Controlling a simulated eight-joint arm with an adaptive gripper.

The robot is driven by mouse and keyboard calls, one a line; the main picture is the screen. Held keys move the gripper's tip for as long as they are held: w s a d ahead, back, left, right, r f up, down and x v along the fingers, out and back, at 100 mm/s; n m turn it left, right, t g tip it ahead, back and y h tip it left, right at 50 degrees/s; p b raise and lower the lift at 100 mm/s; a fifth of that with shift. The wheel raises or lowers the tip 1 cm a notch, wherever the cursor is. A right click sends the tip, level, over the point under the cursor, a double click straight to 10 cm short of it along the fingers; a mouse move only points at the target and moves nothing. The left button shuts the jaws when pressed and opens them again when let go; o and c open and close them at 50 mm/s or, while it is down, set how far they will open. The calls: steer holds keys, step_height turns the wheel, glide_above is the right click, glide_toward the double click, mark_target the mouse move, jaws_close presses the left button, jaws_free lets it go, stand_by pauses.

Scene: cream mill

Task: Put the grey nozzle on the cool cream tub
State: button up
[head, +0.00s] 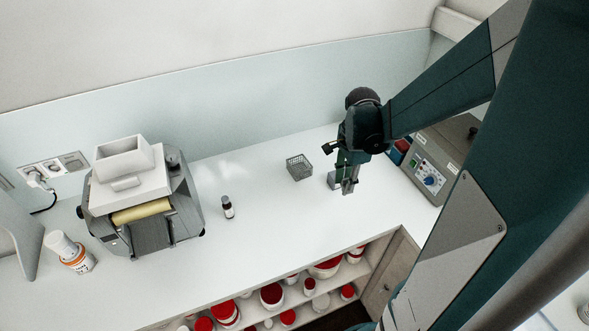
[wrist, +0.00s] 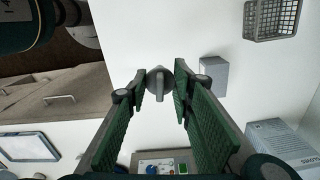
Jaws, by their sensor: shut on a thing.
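The grey nozzle (wrist: 158,82) is a round, knob-like piece with a narrow stem, between the fingertips in the wrist view. My gripper (wrist: 160,88) is shut on it. In the head view my gripper (head: 349,188) points down over the right part of the white counter, and the nozzle is hard to tell from the fingers there. A white tub with an orange label (head: 77,261) stands at the far left of the counter. Its label is too small to read, so I cannot tell whether it is the cool cream tub.
A small grey box (wrist: 213,76) is close beside my gripper. A grey wire basket (head: 299,168) and a small dark bottle (head: 228,208) stand on the counter. A mill with a yellow roller (head: 142,213) is left, a control unit (head: 432,170) right.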

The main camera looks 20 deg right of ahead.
steer(key=shift+r, duration=0.1)
stand_by(0.3)
step_height(320, 180, up, 29)
steer(key=w+a+r+n, duration=0.2)
steer(key=w+a+n, duration=0.2)
steer(key=w+a, duration=0.65)
steer(key=w+a+r+n, duration=0.1)
steer(key=w+a+n, duration=0.2)
steer(key=w+a, duration=0.75)
steer(key=w+a+n, duration=0.2)
steer(key=a+n, duration=0.6)
steer(key=a, duration=3.6)
steer(key=s+a+f+n, duration=0.1)
steer(key=s+a+n, duration=0.15)
steer(key=a, duration=0.55)
steer(key=s+a+f+n+p, duration=0.1)
steer(key=s+a, duration=0.3)
steer(key=a, duration=0.4)
steer(key=s+a+f+n, duration=0.1)
steer(key=s+a, duration=0.3)
steer(key=a, duration=0.4)
step_height(320, 180, down, 11)
steer(key=shift+w, duration=0.3)
